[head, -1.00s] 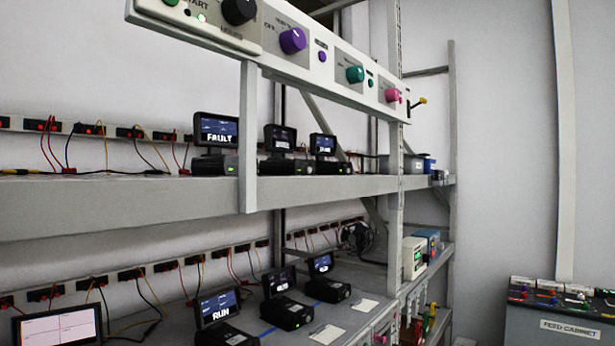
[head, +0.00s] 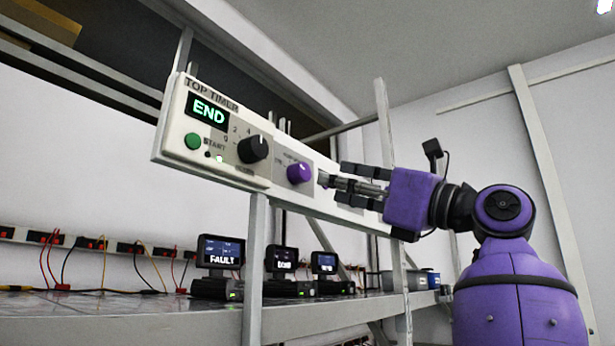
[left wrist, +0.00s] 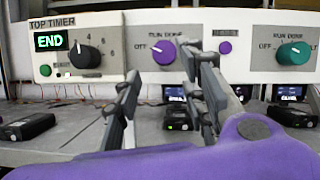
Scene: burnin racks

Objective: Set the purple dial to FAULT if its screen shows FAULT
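The purple dial (head: 299,173) is on the white panel above the upper shelf. My left gripper (head: 335,184) is open just right of the dial in the head view. In the left wrist view the gripper (left wrist: 164,68) has its fingers apart, with the dial showing between them. A shelf screen (head: 221,251) reads FAULT. The screen to its right (head: 283,259) is too blurred to read surely. My right gripper is not in view.
Left of the purple dial are a black dial (head: 252,149), a green START button (head: 193,141) and a timer display (head: 208,111) reading END. A teal dial (left wrist: 292,53) is to the right. A rack post (head: 254,260) stands before the shelf.

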